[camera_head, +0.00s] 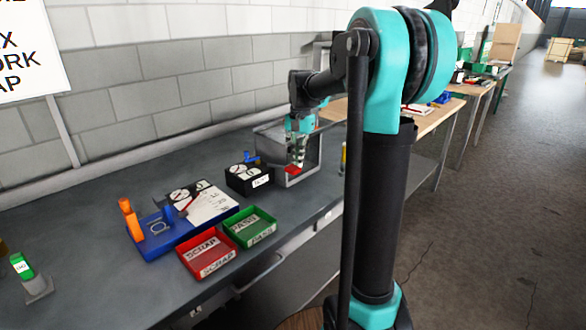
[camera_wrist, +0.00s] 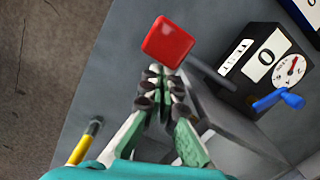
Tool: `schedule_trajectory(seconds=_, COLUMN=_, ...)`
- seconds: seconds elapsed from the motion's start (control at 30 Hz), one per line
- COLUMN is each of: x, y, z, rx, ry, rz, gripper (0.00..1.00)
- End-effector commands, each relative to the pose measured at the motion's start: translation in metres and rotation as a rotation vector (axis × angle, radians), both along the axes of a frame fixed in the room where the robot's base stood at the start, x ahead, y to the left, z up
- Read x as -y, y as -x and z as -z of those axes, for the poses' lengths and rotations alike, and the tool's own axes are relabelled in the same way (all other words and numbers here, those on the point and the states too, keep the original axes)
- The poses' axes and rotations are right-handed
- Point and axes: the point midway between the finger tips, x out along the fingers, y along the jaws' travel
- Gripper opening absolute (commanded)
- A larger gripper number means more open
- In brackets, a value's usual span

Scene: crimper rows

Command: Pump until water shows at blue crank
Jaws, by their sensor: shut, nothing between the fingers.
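The crank also shows in the head view (camera_head: 250,158), behind the box. My gripper (camera_wrist: 160,78) is shut and empty, with its fingertips close to a red square pad (camera_wrist: 167,43). In the head view my gripper (camera_head: 297,163) points down just above the red pad (camera_head: 292,169), at the grey open-fronted housing (camera_head: 314,157). I cannot tell whether fingertips and pad touch. I see no water.
A red SCRAP tray (camera_head: 207,256) and a green PASS tray (camera_head: 250,228) lie near the bench's front edge. A yellow-topped post (camera_wrist: 85,143) stands beside my gripper.

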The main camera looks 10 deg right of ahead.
Motion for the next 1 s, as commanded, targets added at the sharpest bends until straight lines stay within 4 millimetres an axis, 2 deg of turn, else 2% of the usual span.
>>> schedule_trajectory(seconds=0.17, x=0.002, y=-0.002, z=-0.028, rx=0.000, ry=0.000, rz=0.000, gripper=0.00)
schedule_trajectory(seconds=0.4, x=0.004, y=-0.007, z=-0.076, rx=0.000, ry=0.000, rz=0.000, gripper=0.00)
schedule_trajectory(seconds=0.6, x=0.006, y=-0.009, z=-0.104, rx=0.000, ry=0.000, rz=0.000, gripper=0.00)
schedule_trajectory(seconds=0.77, x=0.006, y=-0.009, z=-0.113, rx=0.000, ry=0.000, rz=0.000, gripper=0.00)
schedule_trajectory(seconds=1.0, x=0.006, y=-0.009, z=-0.114, rx=0.000, ry=0.000, rz=0.000, gripper=0.00)
